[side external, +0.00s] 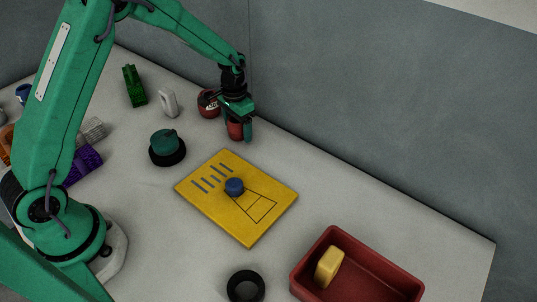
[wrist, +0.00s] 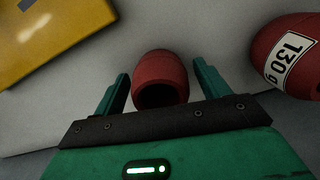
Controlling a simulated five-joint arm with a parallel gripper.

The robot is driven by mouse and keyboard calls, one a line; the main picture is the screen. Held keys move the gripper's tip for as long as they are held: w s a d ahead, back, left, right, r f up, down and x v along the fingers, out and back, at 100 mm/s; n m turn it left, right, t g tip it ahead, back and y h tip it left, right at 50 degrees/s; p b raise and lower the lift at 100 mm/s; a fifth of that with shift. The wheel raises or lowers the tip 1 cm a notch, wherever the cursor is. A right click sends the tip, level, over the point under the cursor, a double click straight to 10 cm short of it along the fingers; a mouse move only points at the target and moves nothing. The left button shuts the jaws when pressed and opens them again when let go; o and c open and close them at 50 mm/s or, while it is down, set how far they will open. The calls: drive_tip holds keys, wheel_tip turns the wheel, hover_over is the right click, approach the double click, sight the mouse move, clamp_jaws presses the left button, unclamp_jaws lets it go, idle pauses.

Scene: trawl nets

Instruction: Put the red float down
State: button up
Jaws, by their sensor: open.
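A plain red float (side external: 235,131), rounded with a dark hole in its end, is on the grey table near the wall. It also shows in the wrist view (wrist: 160,72), between the two fingers. My gripper (side external: 240,133) is low over the table around this float. In the wrist view my gripper (wrist: 161,78) is open, with a gap visible between each green finger and the float. A second red float (side external: 208,103) with a white label stands just left of my gripper.
A yellow board (side external: 218,207) with a blue piece (side external: 234,186) lies in front. A teal knob (side external: 165,146), a grey-white link (side external: 168,102) and a green block (side external: 134,86) are to the left. A red bin (side external: 375,275) holding a yellow block and a black ring (side external: 245,287) are nearer.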

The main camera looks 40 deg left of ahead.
drive_tip(key=shift+r, duration=0.15)
wheel_tip(320, 180, up, 11)
drive_tip(key=shift+r, duration=0.55)
idle(0.6)
drive_tip(key=s+r+n+t, duration=0.1)
drive_tip(key=s+r+t, duration=0.2)
drive_tip(key=s+r, duration=0.85)
drive_tip(key=s+n+t, duration=0.1)
drive_tip(key=s+t, duration=0.1)
drive_tip(key=s, duration=1.3)
drive_tip(key=shift+d+t, duration=0.3)
drive_tip(key=shift+d, duration=0.1)
